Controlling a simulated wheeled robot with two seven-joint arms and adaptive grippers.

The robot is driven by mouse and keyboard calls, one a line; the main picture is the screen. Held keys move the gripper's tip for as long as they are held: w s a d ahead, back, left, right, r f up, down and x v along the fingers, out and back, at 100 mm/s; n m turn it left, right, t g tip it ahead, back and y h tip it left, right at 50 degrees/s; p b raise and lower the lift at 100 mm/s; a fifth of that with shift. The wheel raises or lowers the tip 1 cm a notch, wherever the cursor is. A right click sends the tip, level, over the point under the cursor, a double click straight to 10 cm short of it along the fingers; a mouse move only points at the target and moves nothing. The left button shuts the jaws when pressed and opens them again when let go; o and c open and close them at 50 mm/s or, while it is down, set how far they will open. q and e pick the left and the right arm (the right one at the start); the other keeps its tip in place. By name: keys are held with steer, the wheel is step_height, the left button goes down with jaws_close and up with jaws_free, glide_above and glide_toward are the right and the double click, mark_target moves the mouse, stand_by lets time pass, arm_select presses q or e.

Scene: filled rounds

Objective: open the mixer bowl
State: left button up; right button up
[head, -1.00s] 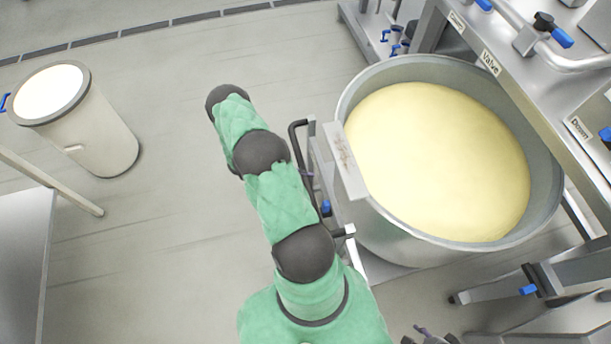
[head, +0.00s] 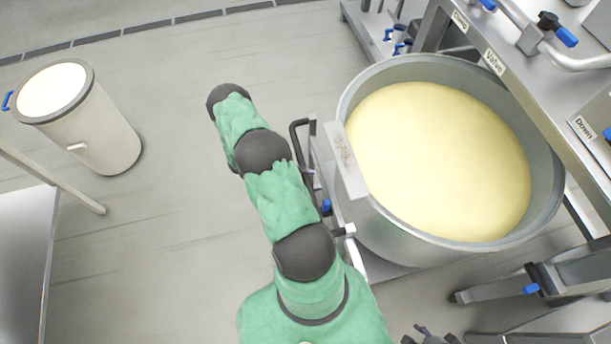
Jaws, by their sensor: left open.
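The mixer bowl (head: 385,226) is a large round steel bowl at the right, full of smooth pale yellow dough (head: 440,160). Its top is uncovered. A pale plate with faint marks (head: 344,160) sits on its left rim. A dark bent handle (head: 296,140) stands on the frame just left of the bowl. My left arm, green with dark joints, reaches up the middle and hides much of its own forearm. Only a small part of my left gripper (head: 308,172) shows, open, beside the handle frame. My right gripper (head: 428,336) shows in part at the bottom edge; its jaws are unclear.
A steel machine with labels such as "Valve" (head: 495,62) and "Down" (head: 584,128) stands along the right. A pale round bin (head: 105,140) stands at the left, above a steel table (head: 25,260). The floor between bin and arm is clear.

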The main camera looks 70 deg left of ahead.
arm_select(q)
steer(key=v, duration=1.2)
